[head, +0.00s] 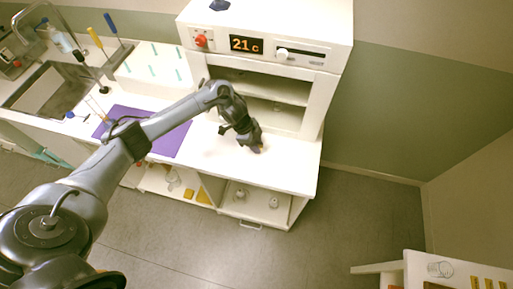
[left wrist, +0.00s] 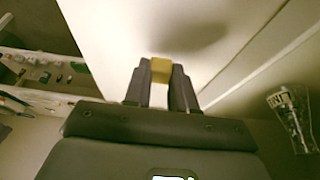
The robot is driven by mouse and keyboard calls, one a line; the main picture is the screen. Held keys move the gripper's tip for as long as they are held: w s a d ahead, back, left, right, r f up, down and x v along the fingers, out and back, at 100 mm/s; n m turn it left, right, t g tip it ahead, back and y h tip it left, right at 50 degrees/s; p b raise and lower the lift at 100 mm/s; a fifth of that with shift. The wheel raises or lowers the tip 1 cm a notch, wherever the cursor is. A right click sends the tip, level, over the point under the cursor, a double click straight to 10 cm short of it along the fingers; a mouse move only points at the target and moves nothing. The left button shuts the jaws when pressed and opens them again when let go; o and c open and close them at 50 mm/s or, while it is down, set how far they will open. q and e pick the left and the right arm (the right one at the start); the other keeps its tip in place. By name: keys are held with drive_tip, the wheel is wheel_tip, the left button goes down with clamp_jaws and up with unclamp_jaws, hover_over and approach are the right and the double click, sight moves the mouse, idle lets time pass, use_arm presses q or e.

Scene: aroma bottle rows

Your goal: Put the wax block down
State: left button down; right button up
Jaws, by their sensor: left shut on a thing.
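The wax block (left wrist: 161,68) is a small yellow piece, and my left gripper (head: 257,146) is shut on it. In the left wrist view the block sits between the two dark fingertips, its yellow end showing. In the head view only a tiny yellowish bit of the wax block (head: 261,150) shows at the fingertips, over the white counter (head: 290,170) in front of the oven-like cabinet. A soft shadow lies on the white surface by the block in the left wrist view; I cannot tell whether the block touches it. My right gripper is not in view.
The white cabinet (head: 318,60) with a 21 C display stands behind the gripper, its front open. A purple mat (head: 170,143) lies to the left, with the sink (head: 50,88) beyond. The counter right of the gripper is clear. Open shelves below hold yellow blocks (head: 203,196) and glassware.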

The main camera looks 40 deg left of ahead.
use_arm(q)
drive_tip(key=s+d+r+p, duration=0.1)
drive_tip(key=s+d+r, duration=0.5)
drive_tip(key=d, duration=0.3)
drive_tip(key=shift+s+d+r, duration=0.15)
drive_tip(key=shift+d+r, duration=0.25)
drive_tip(key=shift+r, duration=0.45)
